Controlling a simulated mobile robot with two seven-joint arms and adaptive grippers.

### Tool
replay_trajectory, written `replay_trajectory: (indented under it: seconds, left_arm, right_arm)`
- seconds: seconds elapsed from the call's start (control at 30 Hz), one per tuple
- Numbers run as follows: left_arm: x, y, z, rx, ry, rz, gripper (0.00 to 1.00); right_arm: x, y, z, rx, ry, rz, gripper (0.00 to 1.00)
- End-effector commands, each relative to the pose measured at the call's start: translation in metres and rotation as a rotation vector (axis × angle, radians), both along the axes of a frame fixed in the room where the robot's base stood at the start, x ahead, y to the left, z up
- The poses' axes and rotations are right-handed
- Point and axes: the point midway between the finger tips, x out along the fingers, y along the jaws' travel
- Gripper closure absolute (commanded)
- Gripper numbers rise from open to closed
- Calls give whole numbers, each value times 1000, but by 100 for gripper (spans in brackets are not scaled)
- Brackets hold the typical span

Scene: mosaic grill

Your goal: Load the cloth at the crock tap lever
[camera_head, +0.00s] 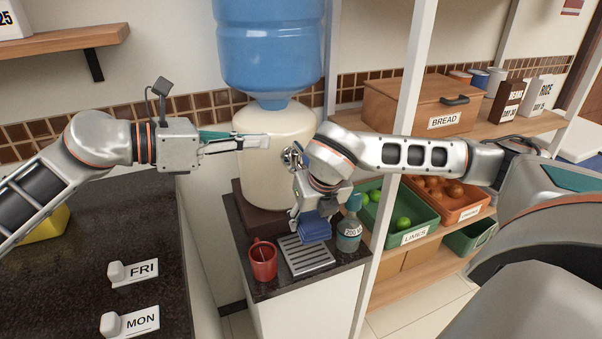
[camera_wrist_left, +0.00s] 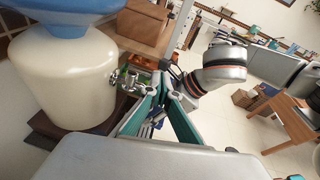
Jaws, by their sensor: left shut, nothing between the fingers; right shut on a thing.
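The cream crock (camera_head: 275,178) stands on a dark base on the small cabinet, with a blue water bottle (camera_head: 268,45) upside down on top. Its metal tap (camera_head: 291,157) is at the crock's right side, partly hidden by my right wrist; the lever cannot be made out clearly. The crock also shows in the left wrist view (camera_wrist_left: 65,80). My right gripper (camera_head: 308,208) points down and is shut on a folded blue cloth (camera_head: 315,229), held above the drip tray (camera_head: 304,262). My left gripper (camera_head: 262,142) is shut and empty, its fingertips in front of the crock's upper part.
A red mug (camera_head: 262,262) stands left of the drip tray and a teal-capped bottle (camera_head: 349,234) stands right of it. A white shelf post (camera_head: 396,160) rises close by. Shelves hold a bread box (camera_head: 420,103) and a green limes crate (camera_head: 414,237). A dark counter (camera_head: 110,230) is at left.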

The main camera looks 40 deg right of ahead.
Motion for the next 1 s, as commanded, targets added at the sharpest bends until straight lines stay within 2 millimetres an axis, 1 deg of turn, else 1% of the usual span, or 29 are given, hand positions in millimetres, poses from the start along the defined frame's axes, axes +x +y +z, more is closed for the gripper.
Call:
replay_trajectory:
  seconds: [0.1, 0.2, 0.37, 0.47, 0.57, 0.8, 1.0]
  left_arm:
    - [-9, -2, -16, 134, -77, -72, 100]
    - [-13, 1, -26, 210, -114, -111, 100]
    - [-15, 3, -34, 268, -140, -141, 100]
    - [-18, -3, -39, 275, -143, -146, 100]
    - [-21, -14, -46, 273, -141, -147, 100]
    - [-30, -50, -67, 272, -142, -146, 100]
    - [-34, -71, -80, 272, -142, -145, 100]
  right_arm:
    - [0, 0, 0, 0, 0, 0, 69]
    - [0, 0, 0, 0, 0, 0, 69]
    - [0, 0, 0, 0, 0, 0, 69]
    - [0, 0, 0, 0, 0, 0, 69]
    - [0, 0, 0, 0, 0, 0, 69]
    - [0, 0, 0, 0, 0, 0, 69]
    - [0, 0, 0, 0, 0, 0, 69]
